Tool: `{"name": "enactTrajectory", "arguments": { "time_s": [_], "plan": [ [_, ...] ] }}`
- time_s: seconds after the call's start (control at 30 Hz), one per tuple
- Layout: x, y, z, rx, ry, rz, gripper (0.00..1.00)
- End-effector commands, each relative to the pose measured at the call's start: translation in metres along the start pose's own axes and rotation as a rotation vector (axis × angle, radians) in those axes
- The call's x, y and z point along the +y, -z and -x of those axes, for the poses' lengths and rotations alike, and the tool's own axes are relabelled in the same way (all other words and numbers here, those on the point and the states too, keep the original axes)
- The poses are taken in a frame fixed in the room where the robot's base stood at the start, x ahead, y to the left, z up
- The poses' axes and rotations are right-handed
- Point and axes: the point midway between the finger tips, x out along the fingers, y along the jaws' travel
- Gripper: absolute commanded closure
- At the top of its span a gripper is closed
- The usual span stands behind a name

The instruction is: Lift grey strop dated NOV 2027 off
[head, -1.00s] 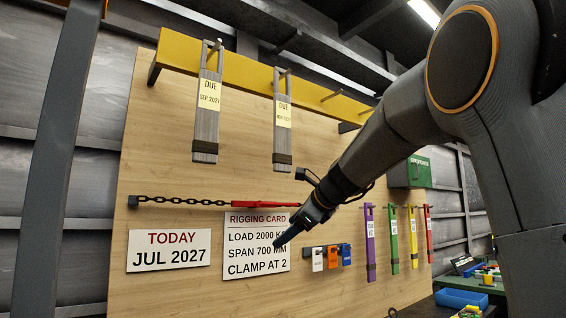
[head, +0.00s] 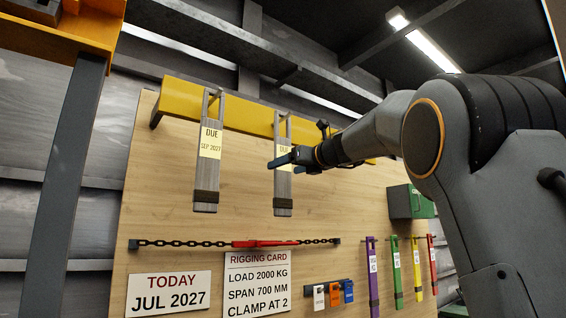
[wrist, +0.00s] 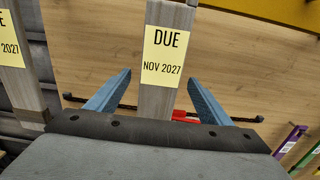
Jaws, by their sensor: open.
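The grey strop dated NOV 2027 (head: 283,188) hangs from a peg on the yellow rail, partly hidden by my gripper in the head view. In the wrist view this strop (wrist: 168,20) shows its yellow tag (wrist: 164,57) reading DUE NOV 2027. My gripper (head: 277,161) is at the height of the tag. In the wrist view its blue fingers (wrist: 162,88) are spread apart, one to each side of the strop in the picture. I cannot tell whether the strop is between them in depth. A second grey strop (head: 207,175), tagged SEP 2027, hangs to the left.
The yellow rail (head: 240,116) runs along the top of the wooden board. A chain with a red tensioner (head: 263,243) spans below the strops. Purple (head: 372,280), green (head: 396,272) and other coloured strops hang at the right. A green box (head: 408,202) sits above them.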

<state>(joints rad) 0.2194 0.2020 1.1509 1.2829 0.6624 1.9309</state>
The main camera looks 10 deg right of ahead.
Motion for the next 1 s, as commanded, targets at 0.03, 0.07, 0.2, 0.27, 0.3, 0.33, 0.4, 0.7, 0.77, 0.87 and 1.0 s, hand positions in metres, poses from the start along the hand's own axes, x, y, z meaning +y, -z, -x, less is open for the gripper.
{"name": "enactTrajectory", "arguments": {
  "time_s": [0.03,0.07,0.2,0.27,0.3,0.33,0.4,0.7,0.77,0.87,1.0],
  "plan": [
    [0.001,-0.002,-0.007,0.001,-0.001,-0.002,0.27],
    [0.001,-0.002,-0.011,0.001,-0.002,-0.002,0.27],
    [0.000,-0.001,-0.026,0.001,-0.001,0.000,0.27],
    [0.000,-0.002,-0.029,-0.001,0.000,0.001,0.27],
    [0.000,-0.001,-0.030,-0.001,0.000,0.001,0.27],
    [0.000,-0.001,-0.031,-0.001,0.000,0.001,0.27],
    [0.000,0.000,-0.031,-0.001,0.000,0.001,0.27],
    [0.000,0.000,-0.031,0.000,0.000,0.001,0.57],
    [0.000,0.000,-0.031,0.000,0.000,0.001,0.67],
    [0.000,0.000,-0.031,0.000,0.000,0.001,0.83],
    [0.000,-0.001,-0.030,-0.002,0.000,0.001,0.83]
  ]
}}
